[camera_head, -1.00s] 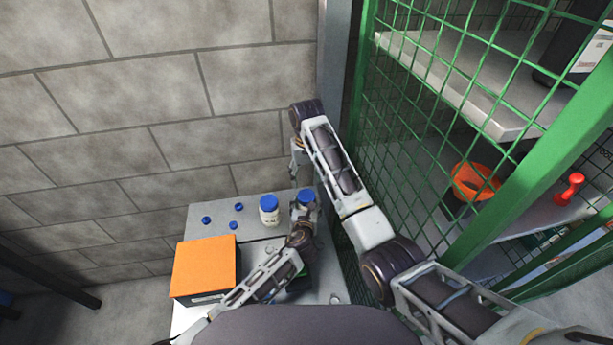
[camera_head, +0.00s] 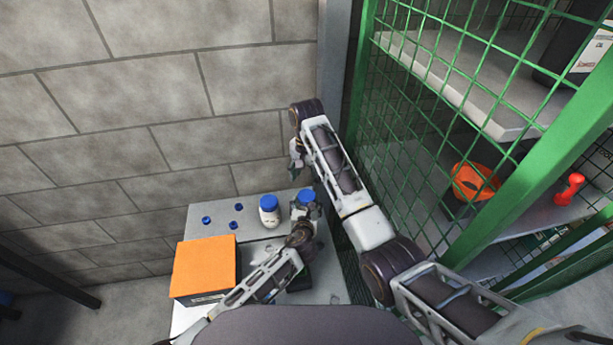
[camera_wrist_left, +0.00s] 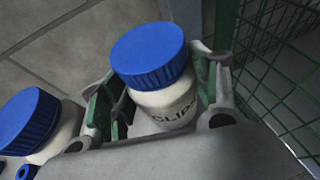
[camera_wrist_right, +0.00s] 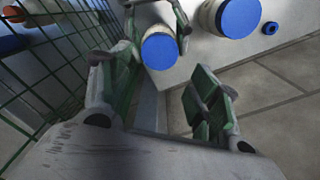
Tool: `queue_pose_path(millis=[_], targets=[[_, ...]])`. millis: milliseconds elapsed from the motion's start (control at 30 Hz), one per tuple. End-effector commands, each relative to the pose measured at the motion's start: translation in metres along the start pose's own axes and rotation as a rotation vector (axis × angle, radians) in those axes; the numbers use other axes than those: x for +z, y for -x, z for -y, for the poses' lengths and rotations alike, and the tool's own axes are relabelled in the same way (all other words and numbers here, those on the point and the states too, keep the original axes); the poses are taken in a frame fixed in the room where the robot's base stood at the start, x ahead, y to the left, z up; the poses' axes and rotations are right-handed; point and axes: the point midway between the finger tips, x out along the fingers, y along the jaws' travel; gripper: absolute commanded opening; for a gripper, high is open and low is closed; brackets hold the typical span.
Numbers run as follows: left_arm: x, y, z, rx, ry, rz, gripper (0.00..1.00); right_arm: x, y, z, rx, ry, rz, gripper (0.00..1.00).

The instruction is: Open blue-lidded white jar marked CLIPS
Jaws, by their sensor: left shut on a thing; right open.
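The white jar marked CLIPS (camera_wrist_left: 168,100) stands between my left gripper's fingers, its blue lid (camera_wrist_left: 148,55) on. Its lid also shows in the head view (camera_head: 307,195) and the right wrist view (camera_wrist_right: 160,50). My left gripper (camera_head: 304,209) is shut around the jar's body, below the lid. My right gripper (camera_head: 296,165) is open and empty, above and behind the jar in the head view. In the right wrist view its fingers (camera_wrist_right: 162,85) are spread, with the lid beyond them, apart from it. The jar's lower body is hidden in the head view.
A second blue-lidded white jar (camera_head: 269,212) stands close left of the CLIPS jar. Several small blue pieces (camera_head: 238,207) lie further left. An orange box (camera_head: 204,268) sits at the table's front left. A green mesh cage (camera_head: 400,150) borders the right; a block wall is behind.

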Motion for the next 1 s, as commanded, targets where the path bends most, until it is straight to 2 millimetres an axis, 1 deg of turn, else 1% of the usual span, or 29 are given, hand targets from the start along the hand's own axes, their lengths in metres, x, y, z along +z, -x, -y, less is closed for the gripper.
queue_pose_path(millis=[233,667,867,1000], targets=[[-0.001,0.000,0.000,0.000,-0.001,-0.002,0.00,0.000,0.000,0.000,0.000,-0.059,0.000,0.62],[-0.001,0.000,0.000,0.000,-0.001,-0.002,0.00,0.000,-0.002,0.000,0.000,-0.059,0.000,0.62],[-0.001,0.000,0.000,0.000,-0.001,-0.002,0.00,0.000,-0.013,0.000,0.001,-0.059,0.000,0.62],[-0.001,0.000,0.000,0.001,-0.001,-0.002,0.00,0.000,-0.026,-0.001,0.001,-0.059,0.000,0.62]])
